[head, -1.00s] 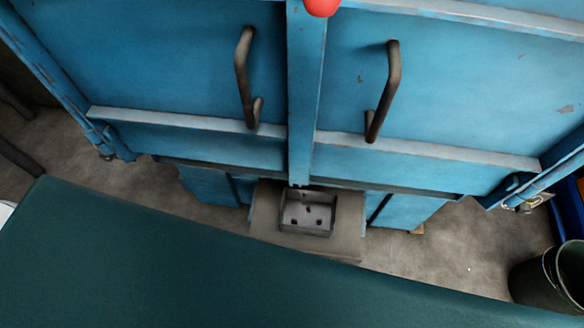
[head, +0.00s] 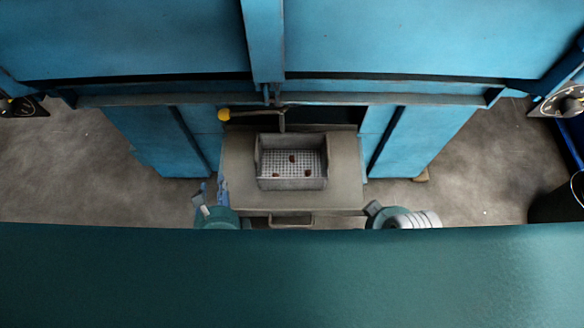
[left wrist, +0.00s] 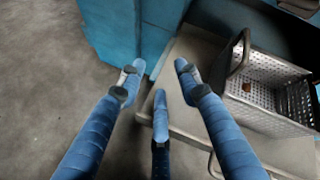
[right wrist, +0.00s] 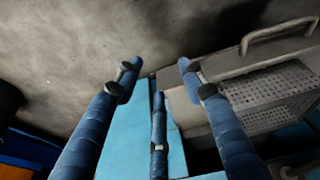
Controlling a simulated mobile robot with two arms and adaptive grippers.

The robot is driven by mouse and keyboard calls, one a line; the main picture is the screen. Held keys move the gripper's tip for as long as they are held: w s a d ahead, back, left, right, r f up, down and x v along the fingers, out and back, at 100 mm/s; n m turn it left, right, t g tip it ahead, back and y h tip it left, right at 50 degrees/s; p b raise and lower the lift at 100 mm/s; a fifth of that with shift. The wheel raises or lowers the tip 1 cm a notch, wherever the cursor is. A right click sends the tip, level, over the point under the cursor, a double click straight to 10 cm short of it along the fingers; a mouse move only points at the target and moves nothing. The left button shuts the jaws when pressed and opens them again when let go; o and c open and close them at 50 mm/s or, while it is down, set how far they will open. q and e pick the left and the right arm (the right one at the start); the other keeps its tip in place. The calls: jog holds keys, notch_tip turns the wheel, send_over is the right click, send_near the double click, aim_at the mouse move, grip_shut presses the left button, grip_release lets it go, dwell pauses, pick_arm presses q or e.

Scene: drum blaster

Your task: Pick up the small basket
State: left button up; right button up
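The small basket (head: 291,183) is a grey metal mesh box with several small dark red pieces inside. It stands upright on a grey drawer-like shelf (head: 342,178) under the blue cabinet. My left gripper (head: 210,192) is at the shelf's left side, apart from the basket. In the left wrist view its blue fingers (left wrist: 157,82) are spread and empty, with the basket (left wrist: 268,116) to the right. My right gripper (head: 373,208) is by the shelf's front right corner, its fingers mostly hidden in the head view. In the right wrist view its fingers (right wrist: 160,78) are spread and empty, with the basket (right wrist: 270,95) to the right.
The shelf has a front handle (head: 277,221). Blue cabinet panels (head: 160,140) flank the shelf. A dark bucket (head: 560,203) stands at far right.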

aim_at(256, 165)
pick_arm(q)
jog(key=d+m+t+h, duration=0.2)
jog(key=d+m+h, duration=0.1)
jog(key=d+m, duration=0.7)
jog(key=shift+m+t, duration=0.3)
jog(key=shift+m, duration=0.4)
jog(key=b+x, duration=0.2)
jog(key=x, duration=0.8)
jog(key=shift+w+a+f, duration=0.1)
jog(key=shift+w+f, duration=0.1)
jog(key=shift+f, duration=0.05)
pick_arm(e)
jog(key=v, duration=0.3)
jog(key=shift+r, duration=0.3)
pick_arm(q)
grip_shut()
jog(key=shift+r, duration=0.15)
